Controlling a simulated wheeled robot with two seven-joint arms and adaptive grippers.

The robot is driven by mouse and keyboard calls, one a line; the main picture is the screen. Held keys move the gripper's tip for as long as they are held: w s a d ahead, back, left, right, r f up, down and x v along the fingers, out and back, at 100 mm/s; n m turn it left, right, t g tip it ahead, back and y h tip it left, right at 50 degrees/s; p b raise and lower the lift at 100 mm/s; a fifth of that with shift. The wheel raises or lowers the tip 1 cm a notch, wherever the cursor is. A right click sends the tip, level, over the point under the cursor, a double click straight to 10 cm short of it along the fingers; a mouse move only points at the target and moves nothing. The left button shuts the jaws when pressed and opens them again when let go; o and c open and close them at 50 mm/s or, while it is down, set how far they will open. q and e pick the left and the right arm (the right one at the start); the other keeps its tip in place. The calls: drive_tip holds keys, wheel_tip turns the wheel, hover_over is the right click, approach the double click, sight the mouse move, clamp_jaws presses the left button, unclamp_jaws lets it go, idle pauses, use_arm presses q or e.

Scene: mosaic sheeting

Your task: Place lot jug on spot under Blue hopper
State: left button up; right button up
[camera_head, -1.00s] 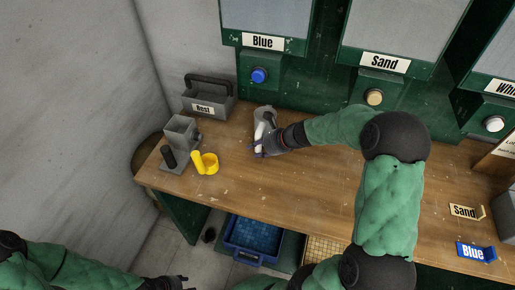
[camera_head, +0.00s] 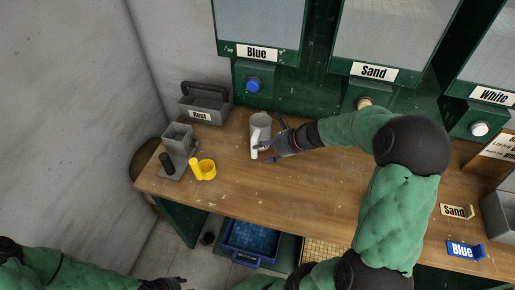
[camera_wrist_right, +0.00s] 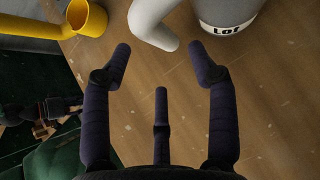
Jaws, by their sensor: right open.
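The grey lot jug (camera_head: 260,120) with a white handle stands upright on the bench, in front of and below the Blue hopper (camera_head: 258,22) and its blue knob (camera_head: 253,84). In the right wrist view the jug (camera_wrist_right: 228,12) is at the top, its "Lot" label partly cut off. My right gripper (camera_head: 270,138) is open at the handle side of the jug; in the wrist view its spread fingers (camera_wrist_right: 159,55) hold nothing. I cannot make out a marked spot under the hopper. My left gripper (camera_head: 168,284) is at the bottom edge, mostly cut off.
A grey caddy (camera_head: 203,104) stands left of the jug. A grey holder (camera_head: 178,150) and a yellow scoop (camera_head: 203,170) stand at the bench's left end. Sand (camera_head: 455,211) and Blue (camera_head: 464,250) tags lie at right. The bench middle is clear.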

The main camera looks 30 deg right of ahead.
drive_tip(key=shift+p+v, duration=0.6)
drive_tip(key=shift+v, duration=1.75)
idle(0.5)
